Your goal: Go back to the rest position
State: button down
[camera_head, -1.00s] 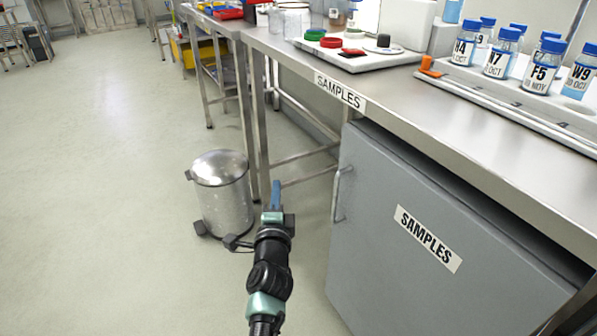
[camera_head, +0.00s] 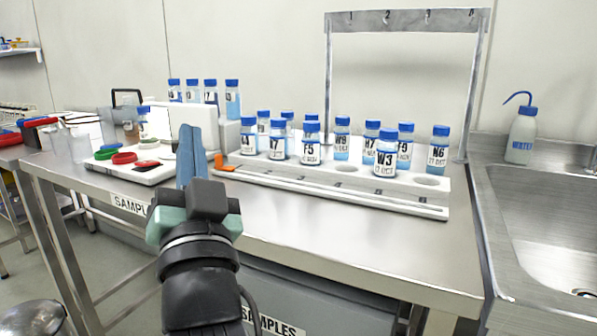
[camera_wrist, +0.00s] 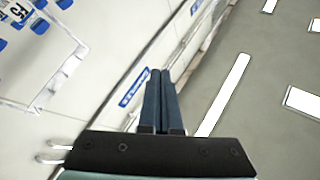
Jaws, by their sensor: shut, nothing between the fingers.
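My gripper (camera_head: 190,130) is shut and empty. It is held up in front of the steel bench, with its blue fingers pointing up and away in the head view. The two fingers also lie together in the wrist view (camera_wrist: 160,73).
The steel bench (camera_head: 330,235) carries a white rack (camera_head: 385,193) with several blue-capped sample bottles. A metal frame (camera_head: 480,80) stands behind it. A sink (camera_head: 545,215) and wash bottle (camera_head: 523,137) are at right. A metal bin (camera_head: 35,318) is at lower left.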

jog(key=s+d+r+n+t+h, duration=0.2)
jog(key=s+d+r+t+h, duration=0.35)
jog(key=s+d+r, duration=0.75)
notch_tip(320, 180, up, 36)
jog(key=s+h+p, duration=0.1)
jog(key=h+p, duration=0.1)
jog(key=p, duration=3.5)
jog(key=shift+s+a+f+g, duration=0.15)
jog(key=shift+s+a+g, duration=0.1)
jog(key=shift+g, duration=0.2)
